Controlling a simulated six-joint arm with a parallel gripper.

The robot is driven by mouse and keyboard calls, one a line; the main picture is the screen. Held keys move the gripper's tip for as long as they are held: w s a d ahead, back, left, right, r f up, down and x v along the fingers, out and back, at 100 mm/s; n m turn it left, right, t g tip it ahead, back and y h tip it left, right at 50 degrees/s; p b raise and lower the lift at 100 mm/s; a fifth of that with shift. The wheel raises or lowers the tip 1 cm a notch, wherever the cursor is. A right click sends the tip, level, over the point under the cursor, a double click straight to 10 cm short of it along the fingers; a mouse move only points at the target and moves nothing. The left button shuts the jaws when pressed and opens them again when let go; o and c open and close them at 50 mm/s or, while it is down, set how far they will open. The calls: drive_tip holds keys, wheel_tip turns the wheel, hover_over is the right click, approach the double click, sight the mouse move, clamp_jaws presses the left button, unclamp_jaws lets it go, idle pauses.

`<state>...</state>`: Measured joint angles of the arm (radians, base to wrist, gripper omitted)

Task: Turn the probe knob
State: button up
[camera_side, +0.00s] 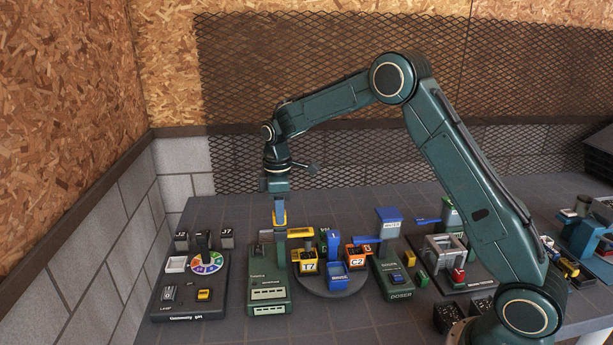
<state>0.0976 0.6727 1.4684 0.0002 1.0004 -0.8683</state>
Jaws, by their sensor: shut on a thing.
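My gripper (279,222) points straight down over the left-middle of the bench, above the green box device (268,285) with pale label panels. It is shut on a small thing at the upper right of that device. The thing is mostly hidden between the fingers and too small to make out; from its place it appears to be the probe knob. A slim green upright (282,252) stands directly below the fingertips. A yellow bar (301,232) sticks out to the right beside them. I cannot tell how far the knob is turned.
A dark panel (190,300) with a coloured dial (208,263) stands left. A round turntable (335,288) with yellow, blue and orange bins is close on the right. The green doser (397,284) with its blue hopper stands beyond. Bare bench shows in front.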

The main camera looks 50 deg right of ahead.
drive_tip(key=shift+m, duration=0.3)
drive_tip(key=m, duration=0.9)
drive_tip(key=shift+m, duration=0.4)
drive_tip(key=m, duration=0.3)
drive_tip(key=shift+a+m, duration=0.1)
drive_tip(key=shift+m, duration=0.2)
drive_tip(key=m, duration=0.9)
drive_tip(key=shift+m, duration=0.3)
drive_tip(key=o, duration=1)
